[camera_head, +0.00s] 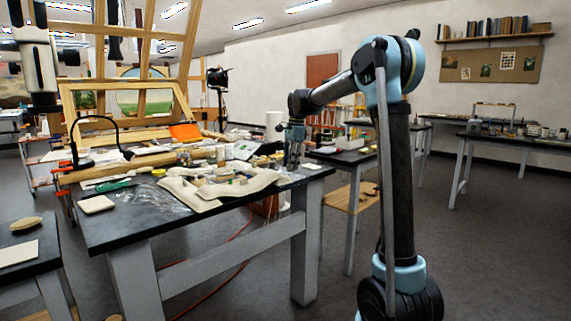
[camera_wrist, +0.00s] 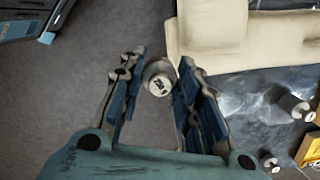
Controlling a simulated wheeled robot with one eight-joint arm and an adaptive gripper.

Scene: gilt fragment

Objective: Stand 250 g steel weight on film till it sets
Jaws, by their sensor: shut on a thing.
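My gripper (camera_wrist: 160,62) is shut on a small grey steel weight (camera_wrist: 158,78), whose pale top reads about "250 g". The weight sits between the blue-padded fingers, beside the cream padding (camera_wrist: 212,30) and over the floor side of the bench edge. In the head view my gripper (camera_head: 293,160) is at the right end of the dark workbench; the weight cannot be made out there. A clear, crinkled sheet like film (camera_head: 160,197) lies on the bench left of the cream padding (camera_head: 215,190). I cannot tell whether it is the task's film.
Two similar weights (camera_wrist: 291,104) (camera_wrist: 268,160) stand on the dark bench top, near a yellow item (camera_wrist: 309,150). Jars and small tools crowd the bench behind the padding. A white pad (camera_head: 96,204) lies at the left front.

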